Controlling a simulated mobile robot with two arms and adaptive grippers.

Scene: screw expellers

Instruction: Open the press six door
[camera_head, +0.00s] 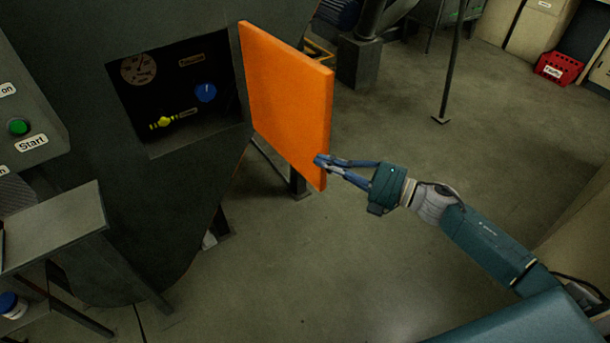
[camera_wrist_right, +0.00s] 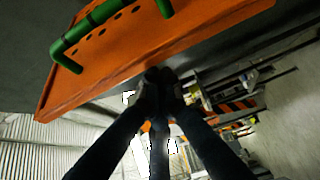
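The orange press door (camera_head: 288,95) stands swung outward from the dark machine, and the opening behind it is exposed. The right wrist view shows the door's other face (camera_wrist_right: 150,38) with a green bar handle (camera_wrist_right: 95,27). My right gripper (camera_head: 320,160) is at the door's lower free edge, with its fingertips overlapping that edge in the picture. In the wrist view its fingers (camera_wrist_right: 160,76) come together at the tips, away from the green handle. I cannot tell whether the tips touch the door. My left gripper is not in view.
Inside the opening are a round gauge (camera_head: 138,69), a blue knob (camera_head: 205,92) and a yellow valve handle (camera_head: 163,123). A panel with a green Start button (camera_head: 18,127) is at the left. A thin post (camera_head: 451,65) stands behind my arm. The floor (camera_head: 290,270) in front is clear.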

